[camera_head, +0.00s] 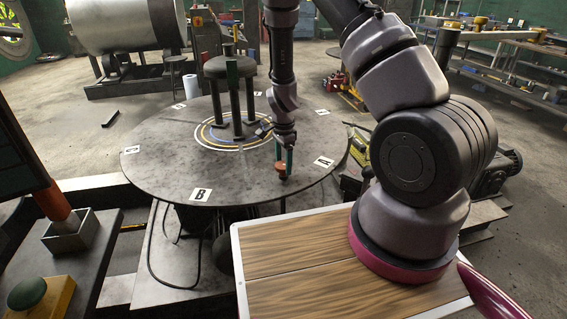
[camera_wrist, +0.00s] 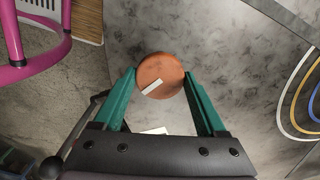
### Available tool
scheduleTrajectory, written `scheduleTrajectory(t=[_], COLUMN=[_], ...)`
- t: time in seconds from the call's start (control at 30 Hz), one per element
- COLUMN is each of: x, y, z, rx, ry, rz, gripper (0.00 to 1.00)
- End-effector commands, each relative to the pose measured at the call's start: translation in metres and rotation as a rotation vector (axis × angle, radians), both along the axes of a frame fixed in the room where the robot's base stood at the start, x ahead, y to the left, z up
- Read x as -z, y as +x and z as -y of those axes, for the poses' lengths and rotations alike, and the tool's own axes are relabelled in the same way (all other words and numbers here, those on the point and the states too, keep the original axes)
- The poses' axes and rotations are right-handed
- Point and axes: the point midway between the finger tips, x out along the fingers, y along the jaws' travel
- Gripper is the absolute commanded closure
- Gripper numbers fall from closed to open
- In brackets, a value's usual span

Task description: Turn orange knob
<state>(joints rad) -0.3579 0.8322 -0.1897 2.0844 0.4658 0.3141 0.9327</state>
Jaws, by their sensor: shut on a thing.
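The orange knob (camera_wrist: 160,75) is a round cap with a white mark on its top. In the wrist view it sits between the tips of my gripper's two green fingers (camera_wrist: 158,92), which touch its sides. In the head view the orange knob (camera_head: 281,177) is small, near the front right edge of the round grey table (camera_head: 165,176). My gripper (camera_head: 284,163) points straight down onto it there. My gripper is shut on the knob. The white mark runs slantwise across the knob.
A black post stand (camera_head: 232,98) rises from ringed markings at the table's middle, left of my arm. Letter labels such as B (camera_head: 201,195) and A (camera_head: 324,162) lie near the rim. A green button on a yellow box (camera_head: 27,293) stands at the lower left.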

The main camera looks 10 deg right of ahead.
Motion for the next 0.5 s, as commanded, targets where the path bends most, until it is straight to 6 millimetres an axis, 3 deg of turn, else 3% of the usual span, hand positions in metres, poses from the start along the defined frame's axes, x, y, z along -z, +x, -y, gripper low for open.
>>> scheduleTrajectory(t=[0.5], x=[0.0000], y=[-0.0001], z=[-0.0011], rx=[0.035], ry=[0.002], rz=[-0.001], gripper=[0.82])
